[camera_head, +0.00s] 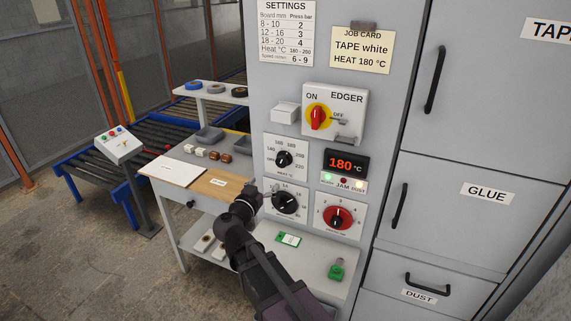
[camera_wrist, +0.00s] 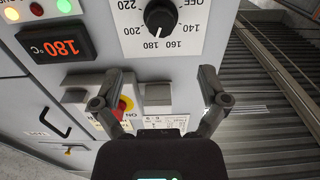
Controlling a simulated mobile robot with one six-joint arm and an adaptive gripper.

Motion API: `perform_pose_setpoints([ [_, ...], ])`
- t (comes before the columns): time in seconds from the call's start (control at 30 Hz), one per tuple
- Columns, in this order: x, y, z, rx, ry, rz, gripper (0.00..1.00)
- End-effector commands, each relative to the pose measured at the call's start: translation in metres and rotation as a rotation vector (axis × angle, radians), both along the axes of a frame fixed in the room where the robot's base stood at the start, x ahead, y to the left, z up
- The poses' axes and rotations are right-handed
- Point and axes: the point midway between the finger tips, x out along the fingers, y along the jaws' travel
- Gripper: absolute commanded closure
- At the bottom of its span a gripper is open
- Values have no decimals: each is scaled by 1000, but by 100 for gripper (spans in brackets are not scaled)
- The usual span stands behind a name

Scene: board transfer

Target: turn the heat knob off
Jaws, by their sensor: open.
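The heat knob (camera_head: 285,159) is a black round knob on a white dial plate, left of the 180 °C display. In the wrist view the heat knob (camera_wrist: 160,16) appears upside down at the top, its white mark pointing at about 180, with OFF at the upper right of the dial. My gripper (camera_wrist: 158,75) is open and empty, with the two fingers spread apart and the knob beyond them, not between them. In the head view my gripper (camera_head: 252,194) is in front of the panel, lower left of the knob; its fingers are hard to make out.
The red display (camera_head: 346,163) reads 180 °C. A black dial (camera_head: 286,202) sits just below the heat knob, close to my gripper, and a red dial (camera_head: 338,217) to its right. The red EDGER switch (camera_head: 319,117) is above. A workbench (camera_head: 215,186) stands left.

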Motion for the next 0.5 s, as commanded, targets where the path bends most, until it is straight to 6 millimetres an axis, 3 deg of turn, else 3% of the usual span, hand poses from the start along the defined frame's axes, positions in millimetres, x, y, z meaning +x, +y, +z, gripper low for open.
perform_pose_setpoints([
  [0.5, 71, -24, 0, 0, 0, -1, 6],
])
